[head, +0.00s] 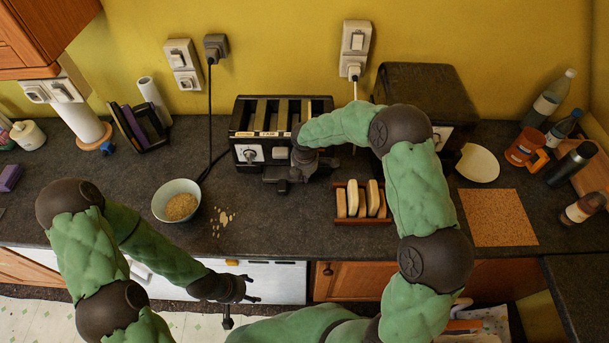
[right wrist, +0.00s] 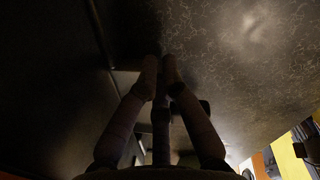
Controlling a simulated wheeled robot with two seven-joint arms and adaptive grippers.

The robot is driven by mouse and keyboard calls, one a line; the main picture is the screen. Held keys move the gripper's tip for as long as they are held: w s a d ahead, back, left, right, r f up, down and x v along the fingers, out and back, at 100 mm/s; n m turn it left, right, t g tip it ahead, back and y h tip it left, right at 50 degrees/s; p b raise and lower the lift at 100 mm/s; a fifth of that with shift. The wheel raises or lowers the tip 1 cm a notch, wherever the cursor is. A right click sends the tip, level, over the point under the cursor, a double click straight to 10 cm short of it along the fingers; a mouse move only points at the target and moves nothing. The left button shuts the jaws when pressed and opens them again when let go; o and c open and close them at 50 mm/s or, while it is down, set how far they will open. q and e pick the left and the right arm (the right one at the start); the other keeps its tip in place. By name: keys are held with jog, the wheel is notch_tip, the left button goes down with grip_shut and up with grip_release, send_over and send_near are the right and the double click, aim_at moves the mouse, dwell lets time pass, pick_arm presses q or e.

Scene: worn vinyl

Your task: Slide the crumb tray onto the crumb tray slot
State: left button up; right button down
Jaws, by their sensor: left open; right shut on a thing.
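The toaster (head: 246,122) stands at the back of the counter, with a dial on its front. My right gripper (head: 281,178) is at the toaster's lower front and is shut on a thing. The slot itself is not clearly visible. My left gripper (head: 236,298) is open and empty in front of the counter's front edge, below the bowl.
A bowl of crumbs (head: 177,201) and loose flakes (head: 223,219) lie left of the right gripper. A wooden rack with bread slices (head: 352,198) stands to its right. A cork mat (head: 497,217), a plate (head: 478,163) and bottles are further right. A black cord (head: 210,120) hangs left of the toaster.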

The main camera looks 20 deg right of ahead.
dwell(0.3)
jog(key=c, duration=0.5)
grip_release()
jog(key=shift+c, duration=0.2)
jog(key=o, duration=0.5)
jog(key=shift+o, duration=0.2)
jog(key=shift+w+d+r, duration=0.1)
jog(key=shift+w, duration=0.05)
jog(key=shift+w+r, duration=0.1)
jog(key=shift+r, duration=0.25)
notch_tip(320, 180, up, 6)
jog(key=s+p, duration=0.1)
jog(key=p, duration=0.3)
jog(key=shift+a+p, duration=0.2)
jog(key=shift+p, duration=0.2)
